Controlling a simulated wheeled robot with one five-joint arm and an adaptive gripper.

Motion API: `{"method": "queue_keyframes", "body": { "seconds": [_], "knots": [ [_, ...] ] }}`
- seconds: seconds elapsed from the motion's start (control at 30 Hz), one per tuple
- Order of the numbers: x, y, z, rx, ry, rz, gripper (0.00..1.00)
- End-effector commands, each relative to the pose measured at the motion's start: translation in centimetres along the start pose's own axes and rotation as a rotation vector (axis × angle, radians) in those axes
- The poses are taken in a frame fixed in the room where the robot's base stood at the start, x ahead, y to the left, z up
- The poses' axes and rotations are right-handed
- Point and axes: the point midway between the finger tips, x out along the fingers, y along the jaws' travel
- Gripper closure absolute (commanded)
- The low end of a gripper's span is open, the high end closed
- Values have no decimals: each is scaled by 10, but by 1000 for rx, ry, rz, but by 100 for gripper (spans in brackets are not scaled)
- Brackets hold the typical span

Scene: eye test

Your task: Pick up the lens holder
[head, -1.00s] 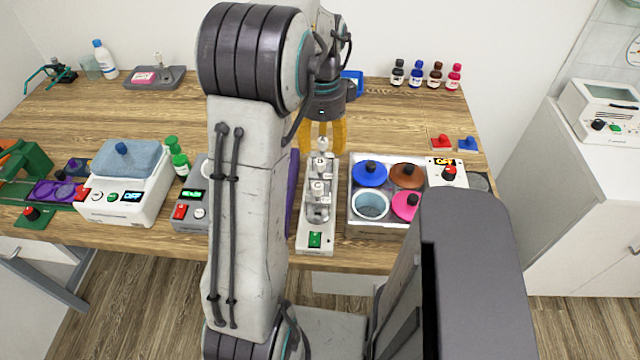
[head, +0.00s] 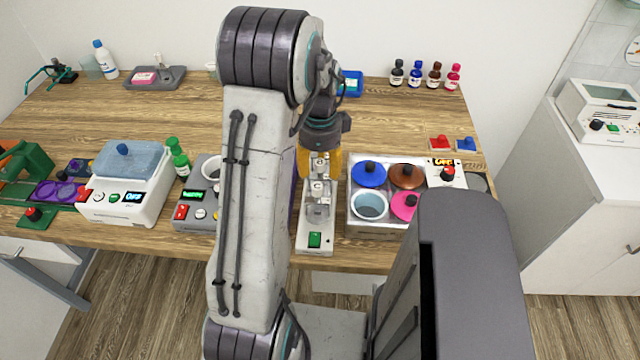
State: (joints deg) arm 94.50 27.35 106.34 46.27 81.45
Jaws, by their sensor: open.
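I cannot tell for sure which thing is the lens holder. A narrow white stand (head: 314,238) with a green switch and clear and metal round parts stands near the table's front edge. My gripper (head: 320,163) is open, its yellow fingers pointing down at the stand's far end, one to each side of its upper parts. Whether they touch it is hidden. A purple piece (head: 294,188) beside the stand is mostly hidden by my arm. Another purple piece with round rings (head: 60,190) lies at the far left.
Right of the stand is a metal box (head: 375,229) with several coloured lids. Left are a grey device (head: 192,217) and a white bath (head: 128,205) with a blue lid. Small bottles (head: 416,74) stand at the back right. The table's back middle is fairly clear.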

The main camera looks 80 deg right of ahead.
Motion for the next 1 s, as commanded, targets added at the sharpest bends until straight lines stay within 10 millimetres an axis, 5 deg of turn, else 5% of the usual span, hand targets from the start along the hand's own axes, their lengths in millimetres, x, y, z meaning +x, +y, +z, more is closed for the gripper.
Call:
{"method": "queue_keyframes", "body": {
  "seconds": [0.13, 0.73, 1.0],
  "knots": [
    [0, 0, 0, 0, 0, 0, 46],
    [0, 0, 0, 0, 0, 0, 100],
    [0, 0, 0, 0, 0, 0, 100]
  ]
}}
